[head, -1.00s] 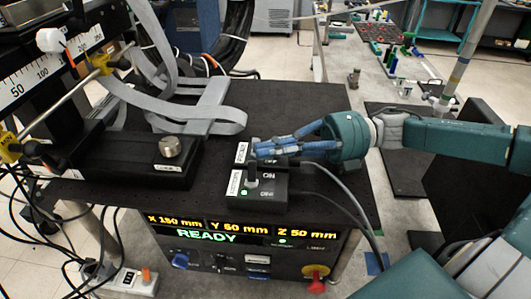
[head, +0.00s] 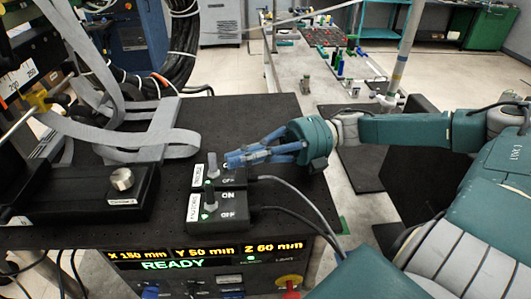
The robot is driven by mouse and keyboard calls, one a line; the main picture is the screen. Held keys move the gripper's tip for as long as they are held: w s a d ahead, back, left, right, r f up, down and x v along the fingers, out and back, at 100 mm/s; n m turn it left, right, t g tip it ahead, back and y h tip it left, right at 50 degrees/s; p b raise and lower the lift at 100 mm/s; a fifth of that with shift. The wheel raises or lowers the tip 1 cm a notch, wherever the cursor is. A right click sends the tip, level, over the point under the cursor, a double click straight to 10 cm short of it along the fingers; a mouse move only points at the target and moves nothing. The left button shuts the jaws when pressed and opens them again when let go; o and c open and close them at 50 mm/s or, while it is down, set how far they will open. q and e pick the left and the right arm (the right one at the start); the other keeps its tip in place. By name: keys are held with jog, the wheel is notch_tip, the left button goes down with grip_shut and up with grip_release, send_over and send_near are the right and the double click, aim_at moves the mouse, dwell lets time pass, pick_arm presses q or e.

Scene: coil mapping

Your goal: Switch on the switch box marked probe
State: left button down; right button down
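Two small black switch boxes stand one behind the other on the black perforated table top. The rear switch box (head: 236,184) has a white label too small to read surely and a grey lever (head: 212,166); part of it is hidden behind my fingers. The front switch box (head: 224,222) has ON and OFF marks, a white label on its left, an upright lever and a lit green light. My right gripper (head: 229,160) reaches in from the right with its blue fingers drawn together, tips just right of the rear lever. I cannot tell if they touch. My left gripper is out of view.
A black stage with a silver knob (head: 122,179) and a grey ribbon cable (head: 120,130) lie to the left. Dark cables run from the boxes to the right edge. A display (head: 205,257) below reads READY. The table's back right is clear.

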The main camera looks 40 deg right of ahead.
jog(key=v, duration=0.8)
jog(key=shift+w+d, duration=0.1)
jog(key=shift+d, duration=0.1)
jog(key=shift+s+d, duration=0.2)
jog(key=shift+d, duration=0.3)
